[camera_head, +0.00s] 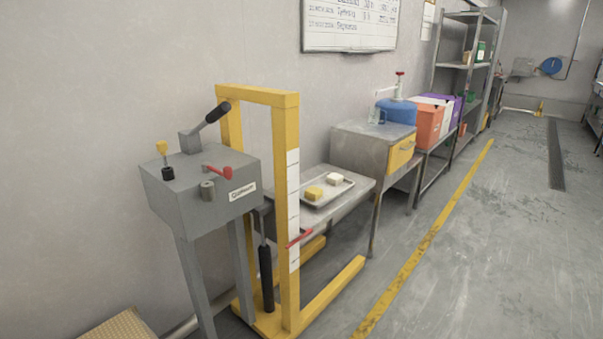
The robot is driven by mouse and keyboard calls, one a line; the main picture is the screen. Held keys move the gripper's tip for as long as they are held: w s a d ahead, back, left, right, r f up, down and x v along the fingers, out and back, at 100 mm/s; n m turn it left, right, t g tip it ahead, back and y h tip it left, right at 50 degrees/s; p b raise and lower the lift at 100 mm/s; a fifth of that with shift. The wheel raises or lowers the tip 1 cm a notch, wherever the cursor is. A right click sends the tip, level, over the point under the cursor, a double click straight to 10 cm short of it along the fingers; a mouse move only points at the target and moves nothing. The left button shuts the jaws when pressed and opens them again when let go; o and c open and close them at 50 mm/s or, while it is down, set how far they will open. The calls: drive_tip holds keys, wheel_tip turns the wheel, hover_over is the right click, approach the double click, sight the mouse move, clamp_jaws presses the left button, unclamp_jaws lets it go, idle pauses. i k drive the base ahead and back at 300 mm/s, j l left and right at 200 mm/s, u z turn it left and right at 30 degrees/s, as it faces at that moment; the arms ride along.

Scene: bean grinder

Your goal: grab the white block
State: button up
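A small white block (334,179) sits on a metal tray (325,195) on a grey metal table. A yellow block (314,193) lies on the same tray, to the left of and nearer than the white one. The two blocks appear apart. My gripper and arm are not in this view.
A yellow frame (290,210) and a grey control box (205,180) with levers stand left of the table (358,182). A steel cabinet (362,145), an orange bin (428,121) and shelves (466,66) line the wall beyond. The floor (480,240) at right is clear.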

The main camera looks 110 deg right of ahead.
sight(334, 179)
drive_tip(key=k+l, duration=0.9)
drive_tip(key=k+l+z, duration=0.15)
drive_tip(key=k+l, duration=1.65)
drive_tip(key=l+z, duration=0.05)
